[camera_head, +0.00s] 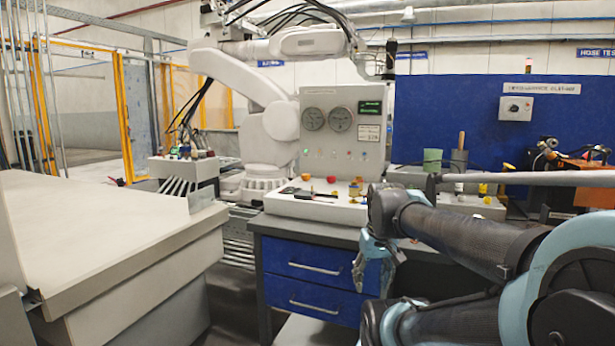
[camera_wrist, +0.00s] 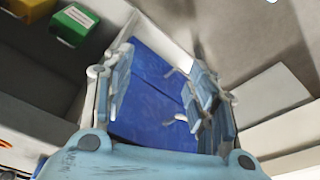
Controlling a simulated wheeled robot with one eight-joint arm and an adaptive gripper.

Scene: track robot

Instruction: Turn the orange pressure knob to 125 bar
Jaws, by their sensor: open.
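Two round gauges (camera_head: 313,119) are on the panel, with a green-lit display (camera_head: 370,107) at upper right. Their readings are too small to tell. My gripper (camera_head: 372,268) hangs in front of the bench, to the right of and lower than the knobs. In the wrist view my gripper (camera_wrist: 160,68) has its fingers apart with nothing between them. Blue drawer fronts lie beyond, and no knob shows there.
The dark bench with blue drawers (camera_head: 310,260) stands under the console. A white robot arm (camera_head: 245,85) rises behind it. A large pale table (camera_head: 100,235) fills the left. A green box (camera_wrist: 75,25) and a yellow one show in the wrist view.

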